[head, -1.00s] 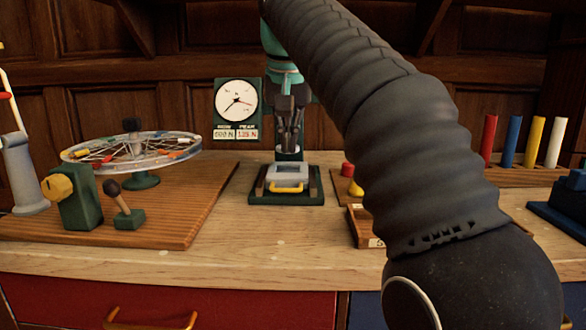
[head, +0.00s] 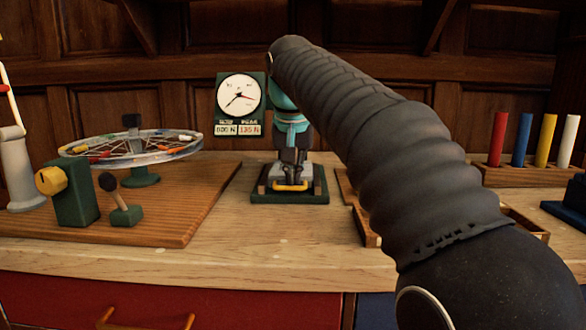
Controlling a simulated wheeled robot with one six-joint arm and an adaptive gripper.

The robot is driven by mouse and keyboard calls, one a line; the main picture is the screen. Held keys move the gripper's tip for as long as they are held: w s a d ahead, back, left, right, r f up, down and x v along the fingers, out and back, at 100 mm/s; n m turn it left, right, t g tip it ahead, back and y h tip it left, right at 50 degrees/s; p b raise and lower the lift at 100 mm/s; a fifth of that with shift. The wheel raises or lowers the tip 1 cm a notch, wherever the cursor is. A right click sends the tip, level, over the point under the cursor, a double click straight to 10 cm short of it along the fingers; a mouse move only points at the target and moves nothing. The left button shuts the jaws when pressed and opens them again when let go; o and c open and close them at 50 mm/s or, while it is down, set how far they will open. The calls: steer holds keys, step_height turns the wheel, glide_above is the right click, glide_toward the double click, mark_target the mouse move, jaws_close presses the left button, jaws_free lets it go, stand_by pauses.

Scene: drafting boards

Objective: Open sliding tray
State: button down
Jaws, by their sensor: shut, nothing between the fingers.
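The small grey tray (head: 306,173) with a yellow handle (head: 291,186) sits in a dark green base (head: 290,198) on the workbench. My gripper (head: 292,178) points down over the tray, with its fingertips just behind or above the yellow handle. The fingers look closed together, with nothing held. Whether they touch the tray or the handle cannot be told. The gripper hides much of the tray's middle.
A dial gauge (head: 239,95) stands behind the tray. A spoked wheel (head: 140,148) and a green block with a yellow knob (head: 75,190) are at left. Coloured rods (head: 521,140) stand at right. My arm covers the right middle. Bench in front of the tray is clear.

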stand_by(0.3)
steer(key=s+b, duration=0.1)
steer(key=s, duration=0.4)
steer(key=s+b, duration=0.1)
steer(key=s, duration=0.3)
steer(key=s+b, duration=0.1)
steer(key=s, duration=0.4)
steer(key=shift+s+a, duration=0.3)
